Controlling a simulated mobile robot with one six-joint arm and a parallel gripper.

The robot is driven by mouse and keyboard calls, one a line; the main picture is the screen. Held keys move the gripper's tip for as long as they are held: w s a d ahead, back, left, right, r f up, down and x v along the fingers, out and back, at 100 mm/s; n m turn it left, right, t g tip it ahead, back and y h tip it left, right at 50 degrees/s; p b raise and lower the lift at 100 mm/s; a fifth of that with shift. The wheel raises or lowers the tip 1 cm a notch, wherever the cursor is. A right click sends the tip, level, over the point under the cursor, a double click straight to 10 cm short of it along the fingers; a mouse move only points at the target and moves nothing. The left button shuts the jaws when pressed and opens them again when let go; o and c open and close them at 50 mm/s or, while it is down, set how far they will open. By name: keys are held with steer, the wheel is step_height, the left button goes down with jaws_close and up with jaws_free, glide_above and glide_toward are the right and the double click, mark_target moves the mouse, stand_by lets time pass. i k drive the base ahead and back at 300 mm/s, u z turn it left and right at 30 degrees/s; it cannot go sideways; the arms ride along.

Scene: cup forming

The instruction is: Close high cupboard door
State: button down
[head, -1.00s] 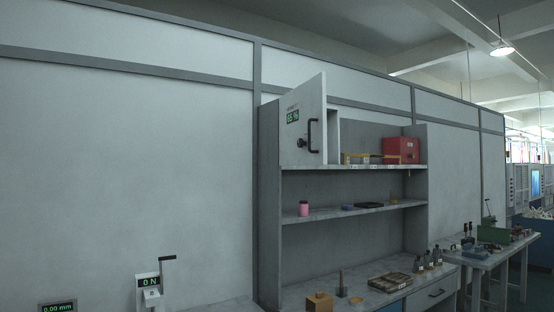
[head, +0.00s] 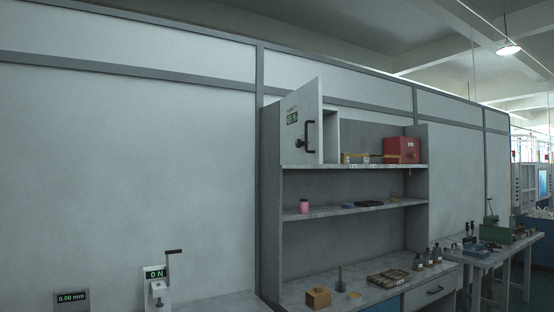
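The high cupboard door (head: 300,126) is a pale grey panel at the top left of the shelf unit in the head view. It stands open, swung out toward me, and the cupboard's side (head: 331,138) shows just right of it. My gripper is not in view.
The shelf unit's top shelf holds a red box (head: 401,150) right of the cupboard. A pink jar (head: 304,206) stands on the middle shelf (head: 331,211). The worktop below holds a wooden block (head: 318,298), a tray (head: 388,277) and bottles (head: 427,260). A crank device (head: 157,290) stands at the lower left.

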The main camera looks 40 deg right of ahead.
mark_target(301, 110)
steer(key=u, duration=0.15)
steer(key=i, duration=1)
steer(key=u, duration=0.15)
steer(key=k, duration=0.9)
steer(key=z, duration=0.15)
steer(key=i, duration=0.3)
